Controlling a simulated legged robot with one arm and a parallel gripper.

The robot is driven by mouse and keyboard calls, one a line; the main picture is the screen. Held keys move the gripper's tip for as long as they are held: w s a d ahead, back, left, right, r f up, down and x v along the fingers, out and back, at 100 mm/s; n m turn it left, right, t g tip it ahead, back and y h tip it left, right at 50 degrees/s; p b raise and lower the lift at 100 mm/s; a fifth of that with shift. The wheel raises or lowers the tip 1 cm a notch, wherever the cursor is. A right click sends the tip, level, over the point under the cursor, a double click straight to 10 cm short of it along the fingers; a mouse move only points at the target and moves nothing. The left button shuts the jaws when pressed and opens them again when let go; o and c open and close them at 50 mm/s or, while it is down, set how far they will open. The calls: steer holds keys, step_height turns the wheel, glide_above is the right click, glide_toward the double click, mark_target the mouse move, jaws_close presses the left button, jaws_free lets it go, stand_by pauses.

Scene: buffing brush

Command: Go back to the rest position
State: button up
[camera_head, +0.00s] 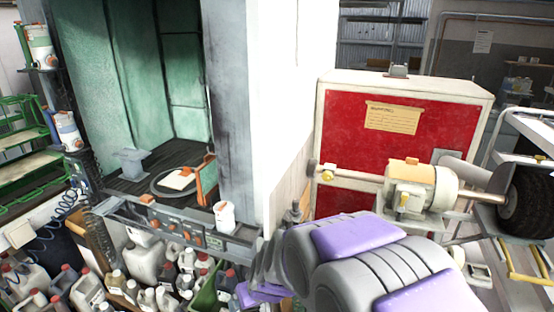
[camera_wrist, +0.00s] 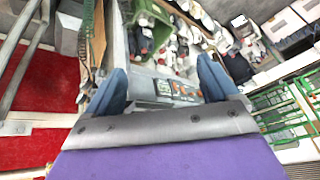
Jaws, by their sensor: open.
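My gripper (camera_wrist: 163,78) shows in the wrist view with its two blue fingers spread apart and nothing between them. Beyond the fingers is a grey control panel with orange switches (camera_wrist: 178,90), apart from them as far as I can tell. In the head view my purple and grey arm reaches from the bottom right toward the lower middle. Its fingertips cannot be made out there. The buffing machine (camera_head: 420,187) has a cream motor and a long shaft. A large black brush or wheel (camera_head: 530,203) sits at its right end.
A green-lined booth (camera_head: 150,70) stands left, with a turntable (camera_head: 180,182) inside and a white cup (camera_head: 224,216) on its front ledge. Several jugs and bottles (camera_head: 150,262) crowd below. A red-panelled cabinet (camera_head: 365,150) stands behind the motor. Green steps (camera_head: 25,160) are far left.

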steer(key=s+d+r+m+g+h, duration=0.1)
steer(key=s+d+r+g, duration=0.1)
steer(key=s+d, duration=0.4)
steer(key=s+d+r+m+g+h, duration=0.1)
steer(key=s+d+r+m+g, duration=0.1)
steer(key=s+d, duration=0.5)
steer(key=s+d+r+m+g+h, duration=0.1)
steer(key=s+d, duration=0.6)
steer(key=s, duration=0.9)
step_height(320, 180, up, 3)
steer(key=shift+d+f+m+g, duration=0.1)
steer(key=shift+d+m+g, duration=0.1)
steer(key=shift+m+g, duration=0.3)
